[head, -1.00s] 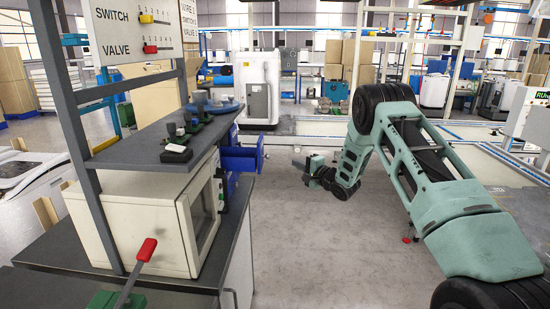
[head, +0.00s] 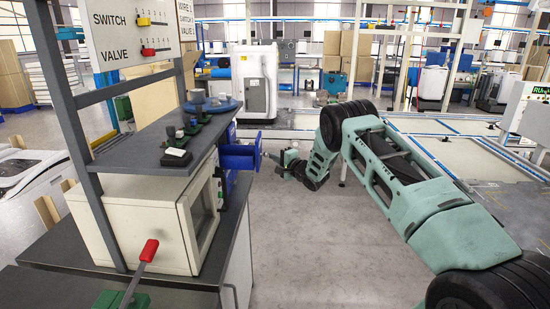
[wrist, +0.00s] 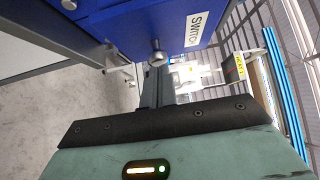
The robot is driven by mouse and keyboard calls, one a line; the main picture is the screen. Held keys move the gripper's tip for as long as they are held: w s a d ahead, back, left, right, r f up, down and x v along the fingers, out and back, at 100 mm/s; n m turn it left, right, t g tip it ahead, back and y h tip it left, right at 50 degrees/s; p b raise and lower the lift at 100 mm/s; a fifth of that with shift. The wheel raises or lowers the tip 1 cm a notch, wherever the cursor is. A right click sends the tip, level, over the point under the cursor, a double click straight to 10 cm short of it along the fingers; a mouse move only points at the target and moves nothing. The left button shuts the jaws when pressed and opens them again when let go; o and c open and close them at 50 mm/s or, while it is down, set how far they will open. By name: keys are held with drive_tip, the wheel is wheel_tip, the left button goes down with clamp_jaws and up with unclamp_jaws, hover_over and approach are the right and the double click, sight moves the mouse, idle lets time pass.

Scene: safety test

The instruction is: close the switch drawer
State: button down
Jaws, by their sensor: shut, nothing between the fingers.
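The switch drawer (head: 240,157) is blue and sticks out to the right from the shelf unit, so it stands open. In the wrist view its front (wrist: 130,22) carries a white SWITCH label (wrist: 199,27) and a round metal knob (wrist: 157,54). My gripper (head: 272,157) is just right of the drawer front in the head view. In the wrist view my gripper (wrist: 157,82) is shut with nothing held, its fingers pointing toward the drawer front near the knob. I cannot tell whether the fingertips touch it.
A cream box (head: 145,220) with a door stands on the dark bench left of the drawer. Above it a dark shelf (head: 145,150) holds small parts. A red-handled lever (head: 149,250) is at the front. The floor (head: 320,240) right of the bench is clear.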

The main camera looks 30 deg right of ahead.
sight(241, 157)
drive_tip(key=w+a+b, duration=0.2)
drive_tip(key=a, duration=0.1)
drive_tip(key=w+a+b, duration=0.3)
drive_tip(key=a, duration=0.1)
drive_tip(key=w+a+b, duration=0.2)
drive_tip(key=a, duration=0.2)
drive_tip(key=shift+w+f+b, duration=0.2)
drive_tip(key=shift+w+b, duration=0.1)
drive_tip(key=shift+w+a+r, duration=0.15)
drive_tip(key=shift+a+r, duration=0.2)
drive_tip(key=shift+a, duration=0.1)
